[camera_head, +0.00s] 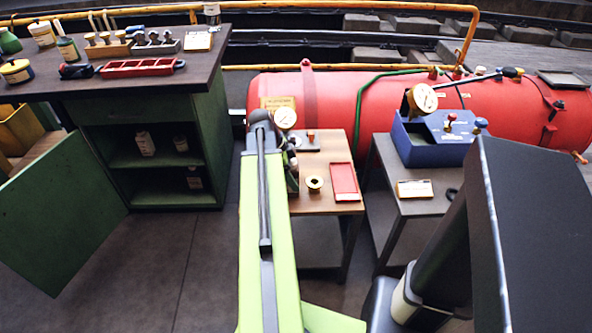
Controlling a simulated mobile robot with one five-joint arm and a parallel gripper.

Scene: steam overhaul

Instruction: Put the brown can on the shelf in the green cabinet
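The green cabinet (208,125) stands at the left under a dark worktop. Its door (62,215) hangs open to the left. Its shelf (150,160) holds a pale bottle (145,143) and a small jar (181,143), with bare room around them. Another pale bottle (194,178) stands in the lower compartment. I cannot make out a brown can for certain. My lime-green arm rises through the middle of the view. Dark parts at its far end, probably my gripper (291,155), show over the small wooden table; its fingers and anything in them are not clear.
A red boiler (340,90) lies behind. Floor before the cabinet is clear.

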